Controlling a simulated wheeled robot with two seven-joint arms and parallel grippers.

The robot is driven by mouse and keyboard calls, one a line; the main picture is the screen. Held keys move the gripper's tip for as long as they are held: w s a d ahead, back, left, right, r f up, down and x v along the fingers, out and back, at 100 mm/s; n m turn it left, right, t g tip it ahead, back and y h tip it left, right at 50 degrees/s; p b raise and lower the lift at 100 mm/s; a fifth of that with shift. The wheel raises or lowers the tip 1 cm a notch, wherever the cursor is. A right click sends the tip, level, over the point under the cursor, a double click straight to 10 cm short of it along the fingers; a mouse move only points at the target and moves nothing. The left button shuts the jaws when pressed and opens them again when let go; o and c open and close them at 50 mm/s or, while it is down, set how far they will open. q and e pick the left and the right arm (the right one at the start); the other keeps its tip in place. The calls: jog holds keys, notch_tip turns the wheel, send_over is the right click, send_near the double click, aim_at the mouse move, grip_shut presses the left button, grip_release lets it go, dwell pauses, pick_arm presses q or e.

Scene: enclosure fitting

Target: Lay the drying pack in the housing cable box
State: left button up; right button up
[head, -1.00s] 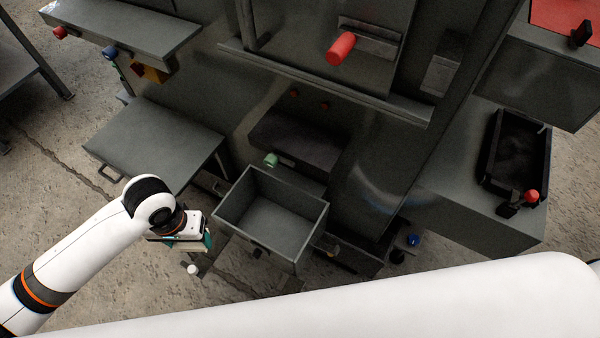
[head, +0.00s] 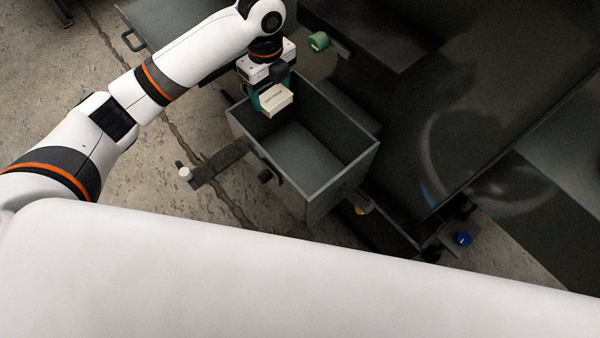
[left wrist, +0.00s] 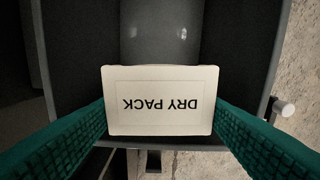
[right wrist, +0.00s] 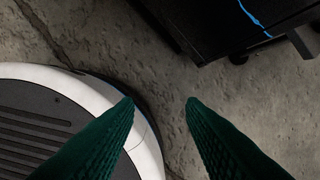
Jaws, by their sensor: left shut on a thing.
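The drying pack (head: 275,99) is a small cream box. In the left wrist view the pack (left wrist: 160,101) shows the words DRY PACK upside down. My left gripper (head: 268,92) is shut on it, with a green finger on each side, and holds it over the left end of the open grey cable box (head: 331,180). The box's dark inside wall (left wrist: 80,50) shows behind the pack in the left wrist view, and its visible floor is bare. My right gripper (right wrist: 160,100) is open and empty over the concrete floor, with its green fingers apart.
A green knob (head: 318,41) stands behind the box. A bracket with a white knob (head: 184,173) sticks out at its left, and a blue knob (head: 463,238) is at lower right. A dark cabinet (right wrist: 220,25) is near my right gripper.

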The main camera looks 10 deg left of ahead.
pick_arm(q)
jog(key=shift+w+f, duration=0.1)
jog(key=shift+f, duration=0.3)
jog(key=shift+m, duration=0.3)
notch_tip(320, 180, down, 13)
jog(key=b, duration=0.3)
jog(key=shift+r, duration=0.15)
notch_tip(320, 180, down, 4)
jog(key=shift+f+b, duration=0.25)
jog(key=shift+b, duration=0.3)
jog(key=shift+f, duration=0.1)
pick_arm(e)
jog(key=w+r+t, duration=0.1)
jog(key=w+r, duration=0.2)
jog(key=r, duration=1)
jog(key=shift+w+a+r, duration=0.15)
jog(key=shift+w+r, duration=0.15)
pick_arm(q)
jog(key=o, duration=0.5)
jog(key=shift+f, duration=0.1)
jog(key=o, duration=0.5)
jog(key=shift+c, duration=0.2)
